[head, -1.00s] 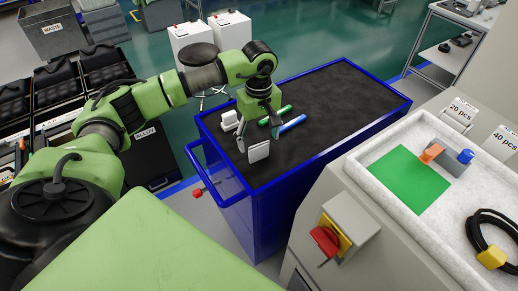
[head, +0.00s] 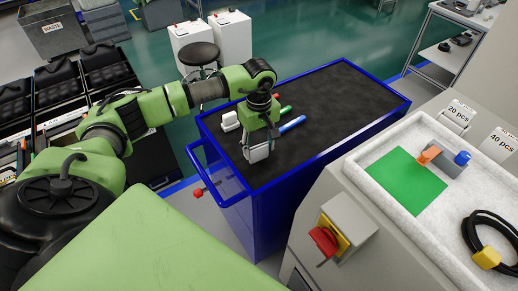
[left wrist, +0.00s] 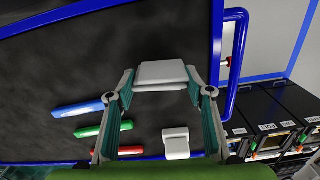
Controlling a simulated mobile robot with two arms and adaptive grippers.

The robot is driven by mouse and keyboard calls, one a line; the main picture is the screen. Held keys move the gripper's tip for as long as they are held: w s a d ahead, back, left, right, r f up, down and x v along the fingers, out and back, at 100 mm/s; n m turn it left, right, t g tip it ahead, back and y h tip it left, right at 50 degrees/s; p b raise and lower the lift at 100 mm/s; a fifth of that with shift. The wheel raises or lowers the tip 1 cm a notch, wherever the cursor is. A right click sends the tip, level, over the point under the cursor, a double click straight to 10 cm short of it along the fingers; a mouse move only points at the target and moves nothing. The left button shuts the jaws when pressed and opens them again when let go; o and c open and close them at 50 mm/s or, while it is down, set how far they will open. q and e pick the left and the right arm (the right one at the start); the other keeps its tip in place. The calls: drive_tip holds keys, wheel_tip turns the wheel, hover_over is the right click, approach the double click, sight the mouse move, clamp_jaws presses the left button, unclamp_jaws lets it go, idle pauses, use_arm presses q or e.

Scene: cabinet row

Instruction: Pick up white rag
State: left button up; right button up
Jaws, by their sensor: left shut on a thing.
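A small white, folded-looking piece that I take for the white rag (head: 257,154) is near the front edge of the black top of the blue cart (head: 340,95). My left gripper (head: 257,146) points down over it and is shut on it. In the left wrist view the rag (left wrist: 162,71) sits between the fingertips of the left gripper (left wrist: 162,88). I cannot tell whether the rag still touches the cart top. My right gripper is not in view.
A second white object (head: 230,121) lies left of the gripper. A blue marker (head: 293,123) and a green marker (head: 285,110) lie behind it; a red one (left wrist: 123,151) shows in the wrist view. The cart's far right top is clear. A grey bench (head: 410,240) stands right.

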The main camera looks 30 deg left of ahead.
sight(259, 146)
use_arm(q)
drive_tip(key=shift+r, duration=0.15)
drive_tip(key=shift+r+b, duration=0.25)
drive_tip(key=shift+b, duration=0.05)
wheel_tip(259, 146, up, 3)
drive_tip(key=shift+s+f+b, duration=0.1)
drive_tip(key=shift+f+b, duration=0.05)
drive_tip(key=shift+b, duration=0.55)
drive_tip(key=s+d+r+b, duration=0.1)
drive_tip(key=s+d+r, duration=0.1)
drive_tip(key=s+r, duration=0.2)
drive_tip(key=s+d+r+b, duration=0.2)
drive_tip(key=s+r, duration=0.3)
drive_tip(key=s, duration=0.3)
drive_tip(key=shift+s+d+r+b, duration=0.25)
drive_tip(key=shift+s+d+b, duration=0.05)
drive_tip(key=shift+d, duration=0.55)
drive_tip(key=shift+o, duration=1.1)
drive_tip(key=shift+c, duration=0.5)
